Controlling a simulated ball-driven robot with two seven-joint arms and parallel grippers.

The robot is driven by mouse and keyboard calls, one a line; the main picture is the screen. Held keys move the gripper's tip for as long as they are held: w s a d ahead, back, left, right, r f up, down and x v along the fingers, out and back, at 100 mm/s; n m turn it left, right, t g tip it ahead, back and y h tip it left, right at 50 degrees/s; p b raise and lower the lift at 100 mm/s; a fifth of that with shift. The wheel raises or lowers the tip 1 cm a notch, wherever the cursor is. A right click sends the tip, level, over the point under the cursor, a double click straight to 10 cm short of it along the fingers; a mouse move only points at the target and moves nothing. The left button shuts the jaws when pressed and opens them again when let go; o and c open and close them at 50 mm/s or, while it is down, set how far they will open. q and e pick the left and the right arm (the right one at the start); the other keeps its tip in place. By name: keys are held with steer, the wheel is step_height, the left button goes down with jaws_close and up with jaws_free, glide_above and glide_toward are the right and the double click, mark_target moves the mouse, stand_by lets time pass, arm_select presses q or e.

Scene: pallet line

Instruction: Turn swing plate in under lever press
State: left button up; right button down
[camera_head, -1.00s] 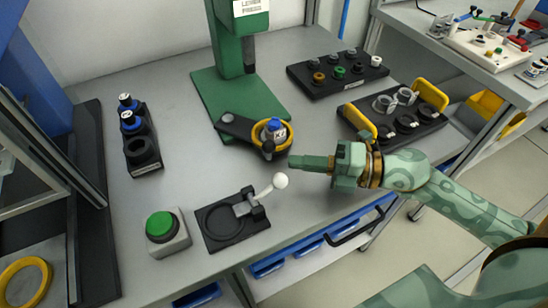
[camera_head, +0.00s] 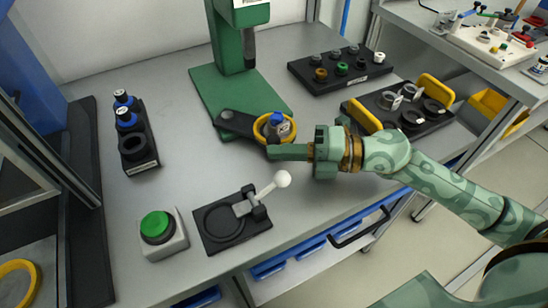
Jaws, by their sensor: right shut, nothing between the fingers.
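The green lever press (camera_head: 229,45) stands at the back, its ram above its green base plate (camera_head: 215,92). The black swing plate (camera_head: 238,123) is pivoted at the base plate's front edge and points right, its outer end out from under the ram. A yellow ring (camera_head: 259,130) on that end surrounds a blue-capped bottle (camera_head: 280,125). My right gripper (camera_head: 272,152) is shut and empty, fingertips at the near side of the ring end, covering the small black knob there. I cannot tell whether they touch. My left gripper is not in view.
A black fixture with a white-knobbed clamp (camera_head: 225,240) and a green button box (camera_head: 160,240) stand in front. A bottle rack (camera_head: 140,165) is at left. A black peg tray (camera_head: 315,86) and a yellow-handled tray (camera_head: 425,130) stand at right.

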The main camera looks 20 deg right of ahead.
steer(key=shift+g, duration=0.3)
steer(key=d, duration=0.1)
steer(key=w+d, duration=0.1)
steer(key=d, duration=0.1)
steer(key=w+d, duration=0.1)
steer(key=shift+w+d+f, duration=0.1)
steer(key=shift+w+d, duration=0.15)
steer(key=shift+d, duration=0.05)
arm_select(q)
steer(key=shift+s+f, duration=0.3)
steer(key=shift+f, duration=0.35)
arm_select(e)
steer(key=shift+w+d, duration=0.1)
steer(key=shift+d, duration=0.05)
steer(key=shift+r, duration=0.3)
arm_select(q)
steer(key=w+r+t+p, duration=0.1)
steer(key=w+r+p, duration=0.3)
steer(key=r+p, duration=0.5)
steer(key=shift+p, duration=0.55)
arm_select(e)
steer(key=s+a+r, duration=0.6)
steer(key=s+r, duration=0.6)
steer(key=shift+s+r, duration=0.25)
steer(key=shift+s, duration=0.1)
